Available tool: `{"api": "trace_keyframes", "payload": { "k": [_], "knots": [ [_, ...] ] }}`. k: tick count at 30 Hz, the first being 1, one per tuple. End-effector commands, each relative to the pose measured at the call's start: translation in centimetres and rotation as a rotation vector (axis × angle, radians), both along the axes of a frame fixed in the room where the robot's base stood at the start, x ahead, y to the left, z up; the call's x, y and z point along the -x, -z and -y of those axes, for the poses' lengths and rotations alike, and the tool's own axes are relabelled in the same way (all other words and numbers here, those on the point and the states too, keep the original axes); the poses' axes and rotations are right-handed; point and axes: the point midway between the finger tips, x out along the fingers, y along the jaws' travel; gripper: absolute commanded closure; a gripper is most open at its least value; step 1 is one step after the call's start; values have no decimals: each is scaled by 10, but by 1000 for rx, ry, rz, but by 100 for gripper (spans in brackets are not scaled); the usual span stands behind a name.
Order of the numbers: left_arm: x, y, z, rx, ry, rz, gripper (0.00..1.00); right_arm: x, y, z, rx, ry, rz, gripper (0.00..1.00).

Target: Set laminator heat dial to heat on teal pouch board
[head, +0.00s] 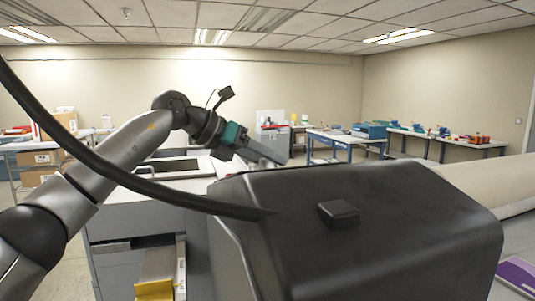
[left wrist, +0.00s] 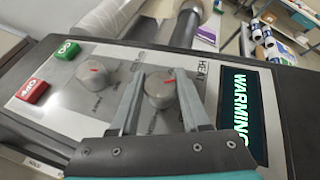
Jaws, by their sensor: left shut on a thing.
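My left gripper (head: 259,150) reaches out ahead in the head view, with its teal body facing me. In the left wrist view its two fingers (left wrist: 163,76) are shut on the round grey heat dial (left wrist: 161,94), one on each side. The dial's red pointer mark is near its upper right edge, beside the word HEAT on the grey panel (left wrist: 120,112). The dark display (left wrist: 241,100) reads WARMING in pale green letters. The dial is not discernible in the head view. I cannot make out a teal pouch board. My right gripper is in neither view.
A second grey knob (left wrist: 97,76), a green button (left wrist: 67,50) and a red button (left wrist: 32,91) sit left on the panel. A blue-framed table (head: 345,139) and a long side table (head: 450,141) stand at the back. A purple item (head: 519,273) lies lower right.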

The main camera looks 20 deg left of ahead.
Motion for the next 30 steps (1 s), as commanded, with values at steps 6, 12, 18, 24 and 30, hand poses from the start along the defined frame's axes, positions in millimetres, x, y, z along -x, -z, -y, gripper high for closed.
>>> {"api": "trace_keyframes", "payload": {
  "k": [6,12,18,24,30],
  "knots": [
    [0,-2,-1,5,10,7,100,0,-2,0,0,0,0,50],
    [0,-2,0,3,10,8,100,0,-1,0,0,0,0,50],
    [0,-1,0,3,9,7,38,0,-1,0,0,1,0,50],
    [0,-1,0,2,10,4,24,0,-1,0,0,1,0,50],
    [1,-1,-1,2,10,4,24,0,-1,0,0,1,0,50]
  ]
}}
